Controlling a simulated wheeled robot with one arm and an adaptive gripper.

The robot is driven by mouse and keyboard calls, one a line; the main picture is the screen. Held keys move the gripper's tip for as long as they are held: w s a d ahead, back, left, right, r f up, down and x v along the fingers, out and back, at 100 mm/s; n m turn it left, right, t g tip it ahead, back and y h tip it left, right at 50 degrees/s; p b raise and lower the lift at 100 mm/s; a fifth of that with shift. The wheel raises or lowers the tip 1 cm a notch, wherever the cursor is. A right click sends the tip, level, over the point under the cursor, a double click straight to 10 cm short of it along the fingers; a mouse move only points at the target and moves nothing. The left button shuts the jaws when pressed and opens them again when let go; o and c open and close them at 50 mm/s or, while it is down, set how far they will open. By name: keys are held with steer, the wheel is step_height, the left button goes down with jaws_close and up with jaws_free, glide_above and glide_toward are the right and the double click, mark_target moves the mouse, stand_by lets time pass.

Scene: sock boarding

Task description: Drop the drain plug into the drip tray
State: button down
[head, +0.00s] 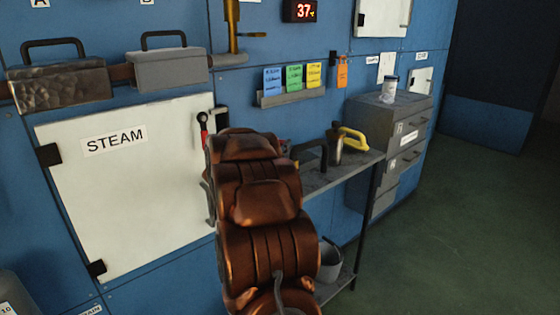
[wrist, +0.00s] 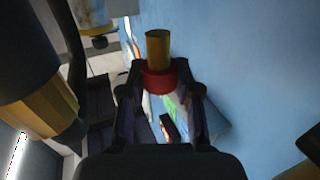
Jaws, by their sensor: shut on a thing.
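In the wrist view my gripper (wrist: 160,72) is shut on a short brass cylinder with a red collar, which looks like the drain plug (wrist: 158,48). The red collar sits between the fingertips and the brass end sticks out beyond them. In the head view my brown arm hides the gripper and the plug. I cannot pick out the drip tray for certain in either view. A grey bucket-like container (head: 330,262) stands low under the shelf, partly behind my arm.
A narrow grey shelf (head: 340,176) holds a dark can (head: 335,146) and a yellow-handled item (head: 354,138). A drawer cabinet (head: 398,132) stands to its right. The white STEAM door (head: 125,185) is on the left of the blue wall. Open floor (head: 460,240) lies at right.

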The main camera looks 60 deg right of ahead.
steer(key=shift+f, duration=2.35)
steer(key=shift+f+b, duration=0.3)
steer(key=shift+f, duration=0.35)
steer(key=c, duration=1.1)
jaws_free()
steer(key=shift+r, duration=0.5)
steer(key=shift+a+r, duration=0.2)
steer(key=shift+a, duration=0.15)
steer(key=s+a, duration=0.1)
steer(key=a, duration=1)
steer(key=shift+s+a, duration=0.2)
steer(key=shift+s, duration=0.05)
steer(key=shift+f, duration=0.1)
